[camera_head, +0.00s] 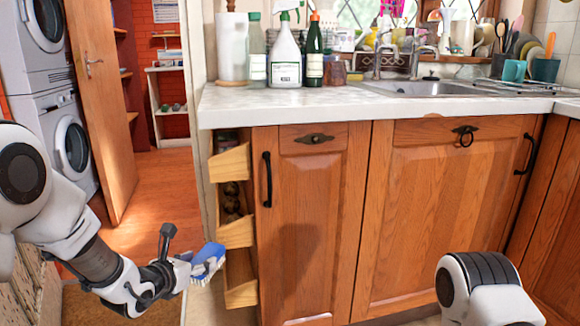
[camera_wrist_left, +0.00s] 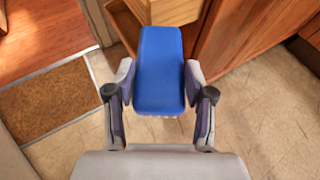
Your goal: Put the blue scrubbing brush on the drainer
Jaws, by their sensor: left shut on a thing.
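The blue scrubbing brush (camera_head: 207,262) is held in my left gripper (camera_head: 190,268), low in front of the wooden cabinet's narrow shelf end in the head view. In the left wrist view the brush (camera_wrist_left: 160,70) lies between the two fingers of my left gripper (camera_wrist_left: 158,88), which is shut on its sides, with pale bristles just showing below its near edge. The drainer (camera_head: 520,88) is a rack on the counter at the far right, beside the sink (camera_head: 420,88). My right gripper is out of view; only part of my right arm shows at bottom right.
The white counter (camera_head: 300,104) stands above the brush's level. Bottles and a paper roll (camera_head: 233,48) stand on its left part. A teal mug (camera_head: 514,71) and utensil pots stand near the drainer. Angled wooden shelves (camera_head: 236,232) stick out close to the brush.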

